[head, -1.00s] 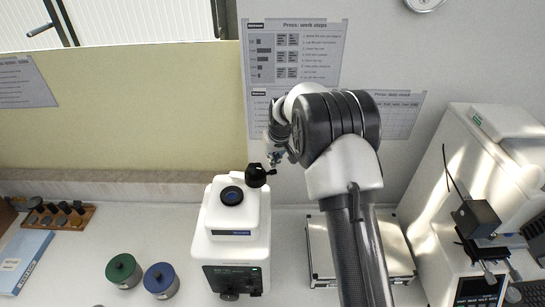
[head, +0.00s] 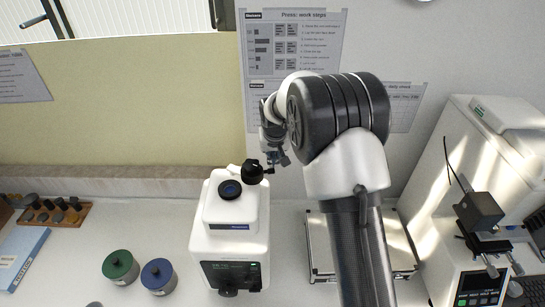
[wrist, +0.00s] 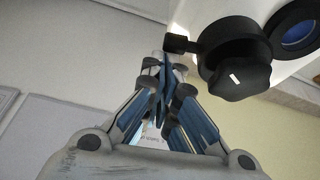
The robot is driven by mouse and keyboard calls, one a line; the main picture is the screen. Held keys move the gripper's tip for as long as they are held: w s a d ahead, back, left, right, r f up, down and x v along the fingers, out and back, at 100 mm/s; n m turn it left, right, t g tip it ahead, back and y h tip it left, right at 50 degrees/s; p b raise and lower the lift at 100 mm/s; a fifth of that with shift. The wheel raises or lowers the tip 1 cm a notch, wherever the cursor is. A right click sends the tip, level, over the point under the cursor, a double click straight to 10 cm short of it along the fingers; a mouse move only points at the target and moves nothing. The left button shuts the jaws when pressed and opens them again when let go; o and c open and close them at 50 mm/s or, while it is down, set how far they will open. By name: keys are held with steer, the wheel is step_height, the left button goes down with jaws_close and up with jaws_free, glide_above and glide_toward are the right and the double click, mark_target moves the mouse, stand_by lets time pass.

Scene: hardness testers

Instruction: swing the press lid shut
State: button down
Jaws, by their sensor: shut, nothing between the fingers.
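The opening also shows in the wrist view (wrist: 300,30). The black press lid (head: 252,173) is swung aside at the back right of the opening, leaving it uncovered. In the wrist view the lid (wrist: 235,55) has a short handle stub (wrist: 178,44) pointing left. My gripper (head: 282,160) is shut and empty, just right of the lid. In the wrist view its fingertips (wrist: 164,62) are close below the stub; I cannot tell whether they touch.
A green-lidded jar (head: 120,265) and a blue-lidded jar (head: 158,274) stand left of the press. A large white tester (head: 470,200) stands at the right. The wall is close behind the press.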

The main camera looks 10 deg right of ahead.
steer(key=s+a+m+h+b, duration=0.1)
steer(key=s+a+m+b, duration=0.1)
steer(key=s+m+b, duration=0.1)
steer(key=s+a+m+g+h+b, duration=0.1)
steer(key=s+a+m+b, duration=0.2)
steer(key=m, duration=0.1)
steer(key=s+a+m+g+h+b, duration=0.1)
steer(key=s+a+m+b, duration=0.1)
steer(key=s+m+b, duration=0.1)
steer(key=shift+s+a+f+b, duration=0.1)
steer(key=shift+s+a+b, duration=0.2)
steer(key=shift+b, duration=0.3)
steer(key=shift+a+m, duration=0.35)
steer(key=shift+m, duration=0.15)
steer(key=shift+s+a+b, duration=0.3)
steer(key=shift+s+a, duration=0.05)
steer(key=shift+a, duration=0.4)
